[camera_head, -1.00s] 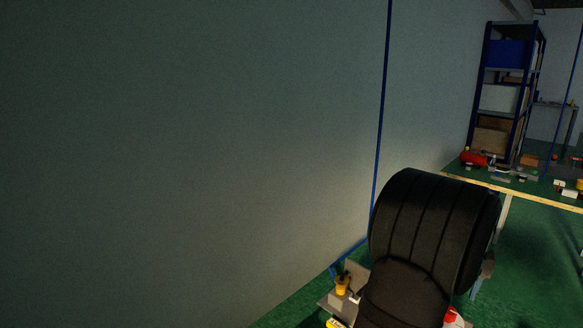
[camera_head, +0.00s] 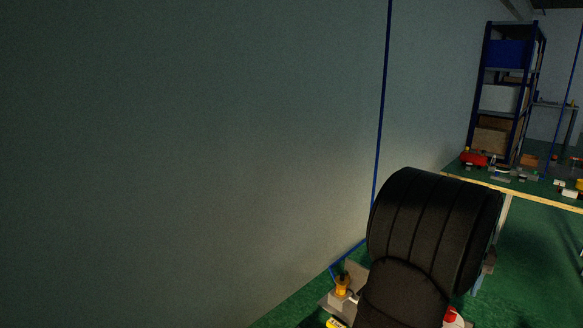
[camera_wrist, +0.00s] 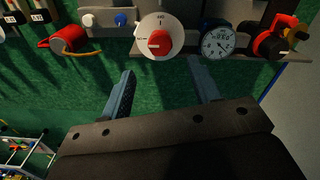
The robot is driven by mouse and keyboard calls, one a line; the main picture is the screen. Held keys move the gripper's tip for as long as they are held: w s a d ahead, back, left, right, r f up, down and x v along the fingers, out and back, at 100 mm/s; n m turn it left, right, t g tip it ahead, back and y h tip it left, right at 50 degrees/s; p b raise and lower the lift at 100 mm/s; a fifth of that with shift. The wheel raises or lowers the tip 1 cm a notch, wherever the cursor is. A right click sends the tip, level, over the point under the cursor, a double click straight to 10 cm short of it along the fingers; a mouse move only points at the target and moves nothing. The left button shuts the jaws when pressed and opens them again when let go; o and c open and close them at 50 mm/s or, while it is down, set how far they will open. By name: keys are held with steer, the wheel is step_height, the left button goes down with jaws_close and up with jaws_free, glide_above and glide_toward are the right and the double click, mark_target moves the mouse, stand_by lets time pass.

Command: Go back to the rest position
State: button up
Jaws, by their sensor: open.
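My gripper (camera_wrist: 162,84) is open and empty in the wrist view. Its two blue-grey fingers stand apart over a green surface. In that view they point toward a white dial with a red knob (camera_wrist: 160,38), with no visible contact. In the head view the gripper is not to be seen; only the black links of my arm show at lower right.
A blue-framed shelf (camera_head: 508,90) stands far right. A yellow-edged barrier (camera_head: 540,200) crosses the right side. Grey wall fills the left.

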step_height(320, 180, down, 8)
steer(key=shift+f, duration=0.2)
steer(key=shift+r+m, duration=0.15)
steer(key=shift+m, duration=1.55)
steer(key=m, duration=0.5)
steer(key=shift+m, duration=0.3)
steer(key=m, duration=0.4)
steer(key=shift+m, duration=2.1)
